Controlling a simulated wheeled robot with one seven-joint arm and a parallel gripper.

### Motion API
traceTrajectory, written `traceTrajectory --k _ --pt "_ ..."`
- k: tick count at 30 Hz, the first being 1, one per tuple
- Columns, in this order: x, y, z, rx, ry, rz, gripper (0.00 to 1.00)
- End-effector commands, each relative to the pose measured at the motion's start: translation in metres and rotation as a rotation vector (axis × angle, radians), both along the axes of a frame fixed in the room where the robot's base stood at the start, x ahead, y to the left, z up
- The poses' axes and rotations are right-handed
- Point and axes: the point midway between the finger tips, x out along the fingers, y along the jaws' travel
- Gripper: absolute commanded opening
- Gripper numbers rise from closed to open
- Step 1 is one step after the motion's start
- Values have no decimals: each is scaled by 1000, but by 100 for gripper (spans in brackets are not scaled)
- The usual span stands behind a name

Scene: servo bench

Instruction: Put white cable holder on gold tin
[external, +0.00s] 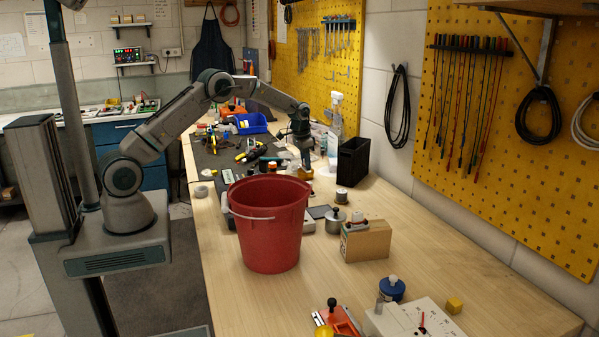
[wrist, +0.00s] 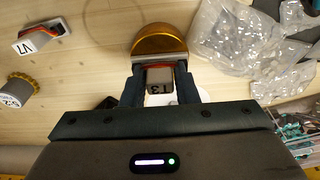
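My gripper (wrist: 160,90) has its two dark fingers against the sides of a pale block marked T3 (wrist: 160,80), which looks like the white cable holder. A thin red edge shows at the block's far end. The gold tin (wrist: 160,40) is round and lies just beyond the fingertips in the wrist view, its near part hidden by the block. I cannot tell whether the block touches the tin. In the external view my gripper (external: 304,160) points down over the far part of the bench, above the gold tin (external: 306,174); the block is too small to make out there.
Clear plastic bags (wrist: 235,35) lie right of the tin. A V7-marked block (wrist: 40,37) and a small round container (wrist: 18,90) lie to the left. A black bin (external: 353,161) stands beside my gripper; a red bucket (external: 270,225) and cardboard box (external: 367,241) stand nearer the camera.

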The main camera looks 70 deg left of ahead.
Motion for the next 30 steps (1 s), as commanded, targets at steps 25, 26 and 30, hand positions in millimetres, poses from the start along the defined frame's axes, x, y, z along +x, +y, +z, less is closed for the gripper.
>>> traceTrajectory --k 25,26,30 --pt "-11 1 83 1 -4 1 45" --pt "-12 1 89 2 -5 1 45" --pt "-16 0 110 1 -2 1 45"
